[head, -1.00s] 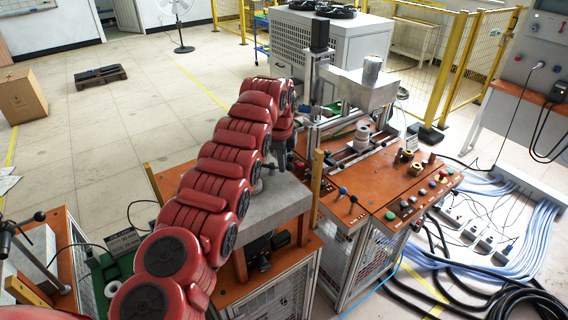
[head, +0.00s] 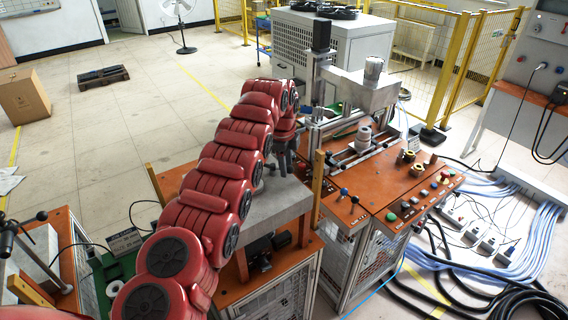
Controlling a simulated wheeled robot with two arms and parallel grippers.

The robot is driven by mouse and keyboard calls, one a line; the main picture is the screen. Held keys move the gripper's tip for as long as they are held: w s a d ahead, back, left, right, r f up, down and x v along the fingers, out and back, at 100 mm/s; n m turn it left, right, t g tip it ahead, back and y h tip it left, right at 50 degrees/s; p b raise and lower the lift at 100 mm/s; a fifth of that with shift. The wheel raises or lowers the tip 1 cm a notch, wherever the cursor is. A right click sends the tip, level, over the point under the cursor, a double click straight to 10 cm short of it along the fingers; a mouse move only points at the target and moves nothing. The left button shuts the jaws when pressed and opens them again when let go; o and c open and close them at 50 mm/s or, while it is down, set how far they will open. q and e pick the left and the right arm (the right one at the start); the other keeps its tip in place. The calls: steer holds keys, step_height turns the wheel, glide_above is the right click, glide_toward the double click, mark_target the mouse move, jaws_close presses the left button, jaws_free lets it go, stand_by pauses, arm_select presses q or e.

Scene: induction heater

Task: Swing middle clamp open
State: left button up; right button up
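The grey block-topped stand (head: 280,208) is in the middle of the head view, with orange plates around it. My red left arm crosses in front of it and reaches over its top. My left gripper (head: 283,158) is at the arm's far end, pointing down just above or at the block's top. It is small and dark, and I cannot tell whether its fingers are open or shut. I cannot make out the middle clamp; my arm and gripper cover much of the block top. My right gripper is not in view.
To the right stands the heater machine (head: 367,92) with an orange panel (head: 395,190) bearing knobs and buttons. A yellow post (head: 318,175) rises close to the gripper's right. Another bench with a lever (head: 28,222) is at lower left. Cables (head: 470,285) cover the floor at right.

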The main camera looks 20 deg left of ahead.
arm_select(q)
steer(key=shift+s+a, duration=0.1)
steer(key=shift+a+r+b, duration=0.15)
steer(key=shift+r+b, duration=0.25)
steer(key=s+r+p, duration=0.3)
steer(key=r, duration=1.3)
steer(key=shift+s+r+p, duration=0.15)
steer(key=shift+p, duration=0.25)
